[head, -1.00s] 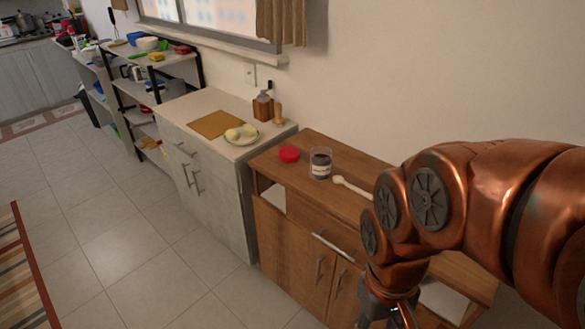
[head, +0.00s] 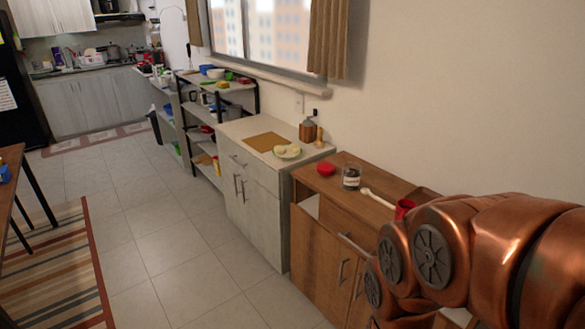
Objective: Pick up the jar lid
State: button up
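A small red lid (head: 327,169) lies flat on top of the wooden cabinet (head: 333,228), near its far left end. A clear glass jar (head: 351,177) with dark contents and a pale label stands upright just right of the lid, apart from it. The jar looks uncovered. My copper-coloured arm fills the lower right of the head view, to the right of the lid and jar. My gripper is out of the picture below, and part of the cabinet is hidden behind my arm.
A pale wooden spoon (head: 378,198) and a red cup (head: 404,208) are on the cabinet right of the jar. A grey cabinet (head: 252,196) beyond holds a board (head: 265,142) and a plate (head: 287,153). The tiled floor (head: 190,250) in front is clear.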

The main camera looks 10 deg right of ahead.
aim_at(325, 169)
jog(key=u, duration=1)
jog(key=i, duration=2.6)
jog(key=z, duration=1.3)
jog(key=i, duration=0.6)
jog(key=z, duration=0.5)
